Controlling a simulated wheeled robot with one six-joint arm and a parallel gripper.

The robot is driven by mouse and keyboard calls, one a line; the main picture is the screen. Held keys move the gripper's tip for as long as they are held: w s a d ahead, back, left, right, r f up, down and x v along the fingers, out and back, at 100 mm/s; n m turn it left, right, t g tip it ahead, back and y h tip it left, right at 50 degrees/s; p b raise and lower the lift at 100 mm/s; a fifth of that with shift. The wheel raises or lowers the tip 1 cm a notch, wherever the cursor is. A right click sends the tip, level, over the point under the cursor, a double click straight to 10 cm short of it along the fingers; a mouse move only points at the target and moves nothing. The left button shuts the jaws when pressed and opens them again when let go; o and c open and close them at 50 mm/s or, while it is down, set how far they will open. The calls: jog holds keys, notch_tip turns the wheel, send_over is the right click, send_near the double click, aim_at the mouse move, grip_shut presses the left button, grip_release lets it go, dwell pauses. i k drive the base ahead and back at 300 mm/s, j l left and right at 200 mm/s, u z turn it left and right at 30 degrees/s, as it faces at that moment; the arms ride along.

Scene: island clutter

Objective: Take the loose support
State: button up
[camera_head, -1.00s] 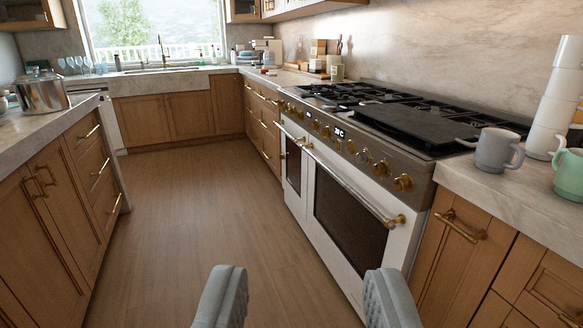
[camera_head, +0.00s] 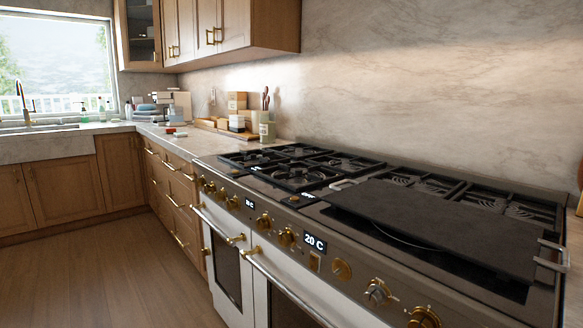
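The stove (camera_head: 330,225) fills the lower right. Black pan supports (camera_head: 300,174) cover its left burners. More supports (camera_head: 490,204) show at the back right. A flat dark griddle plate (camera_head: 440,222) with a metal handle at each end lies over the right part of the stove top and hides part of what is under it. I cannot tell which support is loose. My gripper is not in view.
The counter left of the stove holds a wooden board with boxes (camera_head: 237,115), a utensil pot (camera_head: 266,130) and a coffee machine (camera_head: 180,105). Upper cabinets (camera_head: 225,30) hang above that counter. The wooden floor (camera_head: 110,275) at lower left is clear.

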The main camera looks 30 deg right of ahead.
aim_at(319, 180)
jog(key=i+z, duration=0.3)
jog(key=i, duration=0.2)
jog(key=i+z, duration=0.35)
jog(key=i, duration=0.15)
jog(key=i+j+z, duration=0.3)
jog(key=i, duration=0.15)
